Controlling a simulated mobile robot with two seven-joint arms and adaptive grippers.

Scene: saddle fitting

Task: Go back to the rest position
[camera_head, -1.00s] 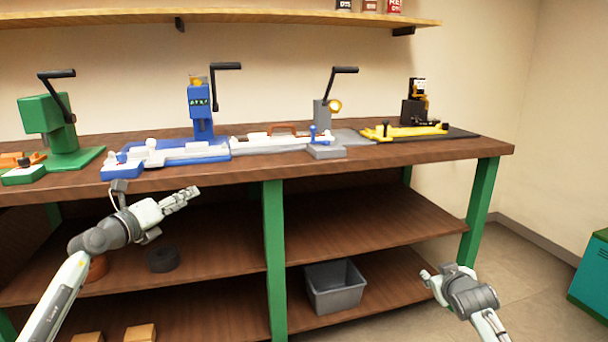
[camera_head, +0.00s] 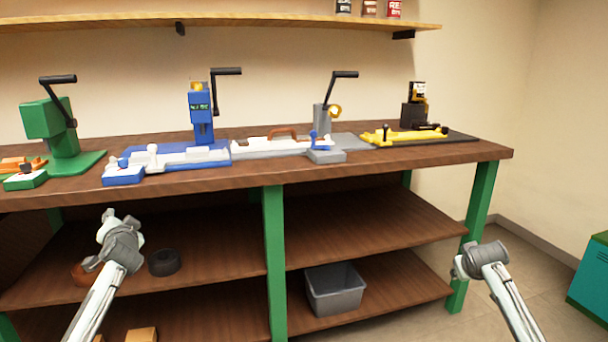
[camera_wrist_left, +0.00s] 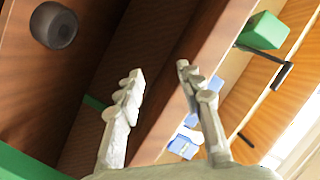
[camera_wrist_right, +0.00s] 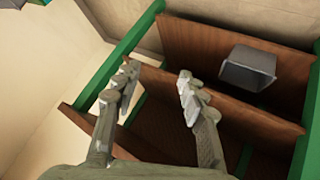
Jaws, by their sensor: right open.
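My left gripper (camera_head: 110,222) is in front of the bench at lower left, below the tabletop edge. In the left wrist view its fingers (camera_wrist_left: 160,75) are spread apart with nothing between them. My right gripper (camera_head: 463,262) is at lower right, in front of the bench's right leg, and is mostly hidden behind its own wrist in the head view. In the right wrist view its fingers (camera_wrist_right: 158,78) are apart and empty. Both grippers are clear of the bench and touch nothing that I can see.
The wooden bench (camera_head: 330,171) carries a green press (camera_head: 50,125), a blue press (camera_head: 201,112), a grey fixture (camera_head: 322,118) and a yellow fixture (camera_head: 410,135). A grey bin (camera_head: 336,290) and a dark roll (camera_head: 164,262) sit on shelves below.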

